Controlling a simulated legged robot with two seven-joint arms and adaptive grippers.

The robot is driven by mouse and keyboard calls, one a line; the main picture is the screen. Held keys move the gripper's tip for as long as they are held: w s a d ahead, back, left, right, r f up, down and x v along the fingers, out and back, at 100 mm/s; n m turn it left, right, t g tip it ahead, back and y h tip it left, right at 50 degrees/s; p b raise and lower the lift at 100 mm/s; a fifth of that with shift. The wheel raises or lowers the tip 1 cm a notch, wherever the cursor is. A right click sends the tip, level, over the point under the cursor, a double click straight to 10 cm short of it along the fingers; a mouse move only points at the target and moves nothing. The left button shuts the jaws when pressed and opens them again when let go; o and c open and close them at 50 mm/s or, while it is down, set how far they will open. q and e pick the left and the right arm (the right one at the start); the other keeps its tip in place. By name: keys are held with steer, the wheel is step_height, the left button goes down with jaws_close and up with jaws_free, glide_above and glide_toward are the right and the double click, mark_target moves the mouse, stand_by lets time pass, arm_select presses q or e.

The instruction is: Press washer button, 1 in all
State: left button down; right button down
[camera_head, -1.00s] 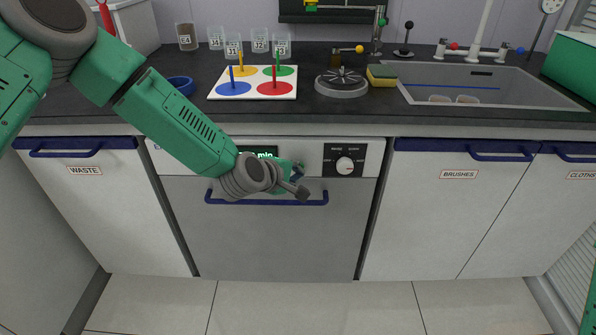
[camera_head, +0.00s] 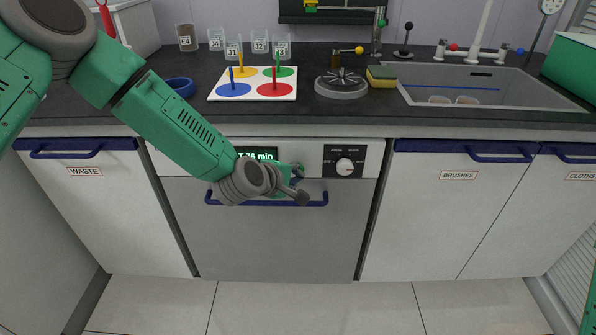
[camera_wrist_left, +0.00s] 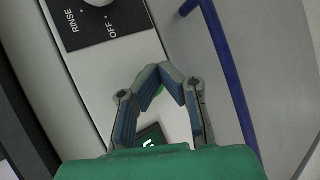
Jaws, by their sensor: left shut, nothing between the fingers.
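The washer (camera_head: 270,240) is the grey-fronted machine under the counter, with a pale control panel. Its lit display (camera_head: 258,154) shows green text ending in "min"; part of the display also shows in the left wrist view (camera_wrist_left: 150,137). The white dial (camera_head: 345,166) sits on a black plate to the right. My left gripper (camera_head: 299,171) is shut and empty in front of the panel, between display and dial. In the left wrist view its fingertips (camera_wrist_left: 168,72) meet over the panel. A small green patch, possibly the button (camera_wrist_left: 160,90), shows beside them, mostly hidden. Contact cannot be told.
The blue washer handle (camera_head: 315,198) runs just below my gripper. The counter above holds a pegged board (camera_head: 222,95), a round grey device (camera_head: 341,88) and a sponge (camera_head: 381,76). Cupboards flank the washer, and the floor in front is clear.

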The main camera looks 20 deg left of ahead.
arm_select(q)
steer(key=shift+s+d, duration=0.2)
steer(key=shift+s, duration=0.4)
steer(key=s, duration=0.2)
steer(key=s+d+p, duration=0.1)
steer(key=s, duration=0.2)
steer(key=shift+d, duration=0.2)
stand_by(0.5)
